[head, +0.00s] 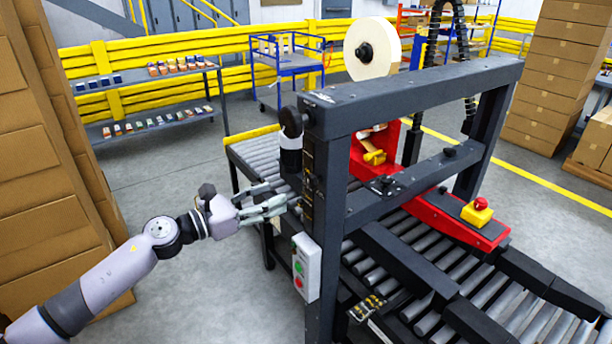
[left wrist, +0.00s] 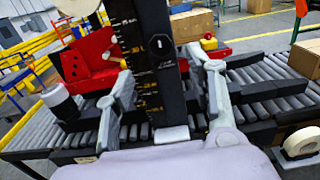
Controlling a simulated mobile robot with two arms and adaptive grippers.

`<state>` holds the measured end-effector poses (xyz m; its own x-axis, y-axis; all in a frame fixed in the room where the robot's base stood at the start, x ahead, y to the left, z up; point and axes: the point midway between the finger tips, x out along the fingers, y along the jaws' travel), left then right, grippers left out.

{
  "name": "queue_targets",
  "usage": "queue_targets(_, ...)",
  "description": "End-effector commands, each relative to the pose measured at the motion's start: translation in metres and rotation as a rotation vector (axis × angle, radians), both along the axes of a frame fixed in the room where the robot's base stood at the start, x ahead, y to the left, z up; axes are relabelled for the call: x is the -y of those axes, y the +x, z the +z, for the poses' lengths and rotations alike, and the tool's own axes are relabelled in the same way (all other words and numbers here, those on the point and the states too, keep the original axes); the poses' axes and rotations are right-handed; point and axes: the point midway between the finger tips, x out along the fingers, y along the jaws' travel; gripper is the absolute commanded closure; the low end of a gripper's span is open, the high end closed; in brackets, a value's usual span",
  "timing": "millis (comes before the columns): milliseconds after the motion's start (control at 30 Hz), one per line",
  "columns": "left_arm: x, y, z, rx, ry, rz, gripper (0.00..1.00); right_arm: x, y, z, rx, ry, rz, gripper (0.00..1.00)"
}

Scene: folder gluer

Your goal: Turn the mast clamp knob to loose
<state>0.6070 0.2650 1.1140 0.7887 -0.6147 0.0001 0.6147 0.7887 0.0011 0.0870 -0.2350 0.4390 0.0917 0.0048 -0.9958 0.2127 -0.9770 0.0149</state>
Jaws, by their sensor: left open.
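The mast (head: 325,215) is a dark upright post on the near left of the machine frame. In the left wrist view the mast (left wrist: 150,90) carries a printed scale. A dark round knob (left wrist: 166,52) with a white upright mark sits on its face, above small lettering too blurred to read. I take this as the mast clamp knob; I cannot make it out in the head view. My left gripper (head: 277,196) is open and points at the mast. In the left wrist view its fingers (left wrist: 160,68) stand either side of the mast face, and I see no contact with the knob.
A control box (head: 306,268) with green and red buttons is fixed low on the mast. A black-and-white cylinder (head: 290,150) is beside the mast, above the roller conveyor (head: 252,152). Stacked cartons (head: 40,190) stand at the left. Open floor (head: 165,180) lies between.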

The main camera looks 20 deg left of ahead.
Motion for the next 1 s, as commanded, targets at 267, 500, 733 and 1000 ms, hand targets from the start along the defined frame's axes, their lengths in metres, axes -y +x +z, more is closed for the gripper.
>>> queue_targets(267, 0.037, 0.047, 0.006, 0.001, -0.005, 0.000, 0.50, -0.001, -0.001, 0.029, 0.000, 0.002, 0.000, 0.60)
queue_targets(500, 0.058, 0.074, 0.002, 0.000, -0.002, -0.001, 0.50, -0.001, -0.001, 0.039, -0.001, 0.001, 0.000, 0.60)
queue_targets(733, 0.065, 0.082, 0.000, 0.000, 0.000, -0.001, 0.50, -0.001, -0.001, 0.040, -0.001, 0.001, 0.000, 0.60)
queue_targets(1000, 0.064, 0.082, 0.000, 0.000, 0.000, -0.001, 0.54, -0.001, -0.001, 0.040, -0.001, 0.001, 0.000, 0.60)
